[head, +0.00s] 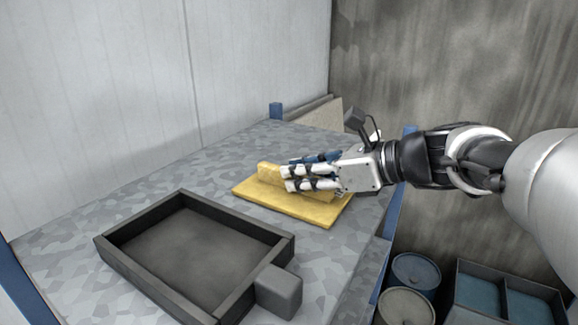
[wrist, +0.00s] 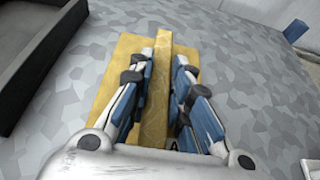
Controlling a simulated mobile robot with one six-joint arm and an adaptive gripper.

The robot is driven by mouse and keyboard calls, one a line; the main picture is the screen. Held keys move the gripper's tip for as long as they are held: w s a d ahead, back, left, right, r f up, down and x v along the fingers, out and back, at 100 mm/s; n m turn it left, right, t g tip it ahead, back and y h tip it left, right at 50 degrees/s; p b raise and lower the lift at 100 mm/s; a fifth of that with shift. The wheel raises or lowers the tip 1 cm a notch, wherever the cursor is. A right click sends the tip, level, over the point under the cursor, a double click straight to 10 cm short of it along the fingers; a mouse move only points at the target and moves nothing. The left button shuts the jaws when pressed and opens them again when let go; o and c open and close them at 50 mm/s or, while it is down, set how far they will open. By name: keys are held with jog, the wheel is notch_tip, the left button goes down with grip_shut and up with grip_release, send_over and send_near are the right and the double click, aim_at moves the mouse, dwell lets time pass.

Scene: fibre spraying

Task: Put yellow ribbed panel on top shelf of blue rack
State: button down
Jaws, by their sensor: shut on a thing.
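The yellow ribbed panel (head: 325,213) lies flat on the grey mottled top shelf (head: 130,170) of the blue rack (head: 276,110). Its raised rib runs along the middle. My gripper (head: 287,176) reaches in from the right and is shut on the rib. In the wrist view, the fingers (wrist: 158,85) stand on both sides of the panel's rib (wrist: 163,50), and the flat base shows beyond them. Part of the rib is hidden by the fingers in the head view.
A dark open tray (head: 275,245) with a grey block handle (head: 278,291) sits on the shelf, left of and nearer than the panel. A pale wall stands behind.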

jog(key=c, duration=1.9)
grip_release()
jog(key=shift+f, duration=0.15)
jog(key=shift+c, duration=0.2)
jog(key=o, duration=0.5)
jog(key=shift+c, duration=0.2)
jog(key=shift+r, duration=0.25)
jog(key=b+v, duration=0.1)
jog(key=v, duration=1.1)
jog(key=shift+d, duration=0.1)
jog(key=shift+f, duration=0.1)
